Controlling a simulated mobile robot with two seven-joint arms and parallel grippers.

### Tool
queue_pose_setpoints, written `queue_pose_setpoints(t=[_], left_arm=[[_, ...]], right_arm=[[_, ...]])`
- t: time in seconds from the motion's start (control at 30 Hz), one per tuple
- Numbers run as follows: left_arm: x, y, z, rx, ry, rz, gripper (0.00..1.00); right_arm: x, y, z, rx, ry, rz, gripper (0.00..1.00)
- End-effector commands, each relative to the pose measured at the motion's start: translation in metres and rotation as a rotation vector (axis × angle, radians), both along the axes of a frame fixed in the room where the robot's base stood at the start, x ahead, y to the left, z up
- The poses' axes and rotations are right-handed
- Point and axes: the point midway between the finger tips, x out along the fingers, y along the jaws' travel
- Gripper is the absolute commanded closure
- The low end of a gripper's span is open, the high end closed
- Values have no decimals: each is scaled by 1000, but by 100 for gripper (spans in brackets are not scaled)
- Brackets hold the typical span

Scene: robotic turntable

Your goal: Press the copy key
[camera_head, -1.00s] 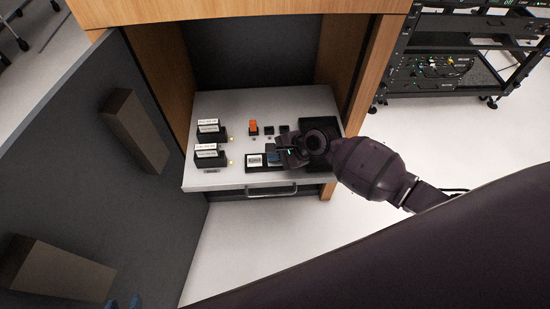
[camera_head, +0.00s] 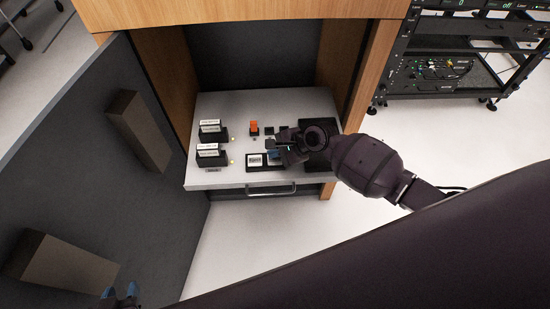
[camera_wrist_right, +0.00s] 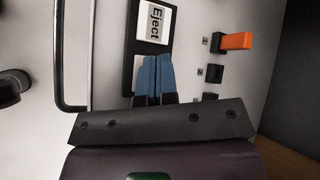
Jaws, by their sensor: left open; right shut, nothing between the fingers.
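A pale shelf (camera_head: 215,180) in an open cabinet bears the controls. A white key labelled Eject (camera_wrist_right: 157,22) sits in a black frame in the right wrist view; it also shows in the head view (camera_head: 255,160). A second white key (camera_wrist_right: 138,74) in that frame is mostly covered by my right gripper (camera_wrist_right: 152,60), so its label cannot be read. That gripper has its blue fingers shut together over this key; contact cannot be told. My left gripper (camera_head: 120,290) is open, its blue tips at the lower left, away from the shelf.
An orange switch (camera_head: 254,127) and small black switches (camera_head: 269,131) stand behind the keys. Labelled black blocks (camera_head: 210,155) stand at the left. A metal handle (camera_head: 271,190) runs along the shelf front. An open grey door (camera_head: 90,190) stands at left.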

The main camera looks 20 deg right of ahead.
Motion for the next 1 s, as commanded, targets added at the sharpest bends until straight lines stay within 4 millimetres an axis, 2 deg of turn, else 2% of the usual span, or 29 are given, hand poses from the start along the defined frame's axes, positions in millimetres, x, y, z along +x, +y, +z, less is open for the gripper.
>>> queue_pose_setpoints(t=[0.2,0.7,1.0], left_arm=[[6,0,19,1,-29,-1,57],[17,1,57,2,-81,-3,57],[17,1,59,3,-84,-2,57]], right_arm=[[2,0,19,0,-7,0,100],[1,0,48,1,-5,1,100],[0,0,48,1,0,1,100]])
